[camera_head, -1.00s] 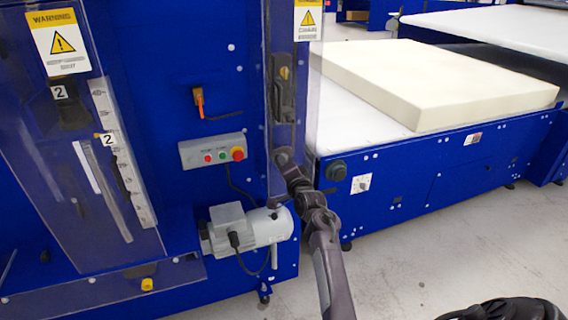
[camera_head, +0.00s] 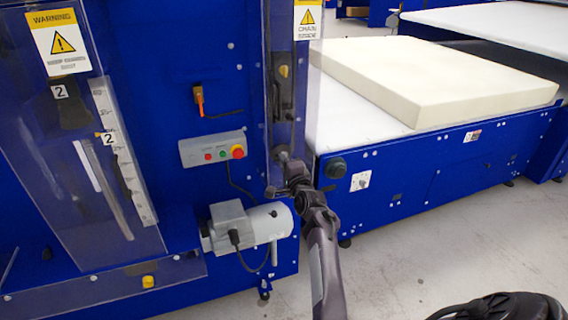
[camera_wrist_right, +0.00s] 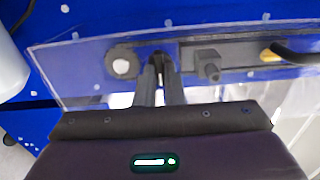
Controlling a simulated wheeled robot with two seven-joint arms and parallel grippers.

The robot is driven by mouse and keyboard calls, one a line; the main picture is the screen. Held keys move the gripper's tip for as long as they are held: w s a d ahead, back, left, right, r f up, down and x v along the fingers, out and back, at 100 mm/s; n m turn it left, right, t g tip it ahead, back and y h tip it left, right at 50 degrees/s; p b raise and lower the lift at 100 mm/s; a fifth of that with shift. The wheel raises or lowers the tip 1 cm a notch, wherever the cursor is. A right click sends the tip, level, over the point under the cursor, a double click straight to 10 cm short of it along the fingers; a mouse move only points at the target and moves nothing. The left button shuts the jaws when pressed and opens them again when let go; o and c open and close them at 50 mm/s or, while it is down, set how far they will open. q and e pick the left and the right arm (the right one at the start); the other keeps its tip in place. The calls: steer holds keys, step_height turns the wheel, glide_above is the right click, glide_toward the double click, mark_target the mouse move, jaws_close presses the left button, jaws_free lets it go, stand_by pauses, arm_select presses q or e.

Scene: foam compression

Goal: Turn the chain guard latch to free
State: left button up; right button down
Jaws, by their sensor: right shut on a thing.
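The chain guard (camera_head: 311,75) is a clear upright panel at the right end of the blue machine, with a yellow warning label. Behind or on it is a dark strip of hardware. My right gripper (camera_head: 284,158) is at the lower end of that strip. In the right wrist view my right gripper (camera_wrist_right: 159,60) has its two fingers close together on the dark latch (camera_wrist_right: 122,62), a piece with a pale round disc left of the fingers. The gripped part is mostly hidden between the fingers, so the latch's angle is hard to tell. My left gripper is out of view.
A grey control box (camera_head: 213,149) with a red button and a grey motor (camera_head: 250,224) sit left of my arm. A foam block (camera_head: 432,80) lies on the white table to the right. The floor (camera_head: 440,240) at the front right is mostly clear.

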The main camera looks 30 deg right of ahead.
steer(key=c, duration=1.5)
jaws_free()
steer(key=p+v, duration=0.6)
steer(key=v, duration=0.1)
steer(key=shift+s+a, duration=0.15)
steer(key=shift+s, duration=0.25)
steer(key=shift+f, duration=0.1)
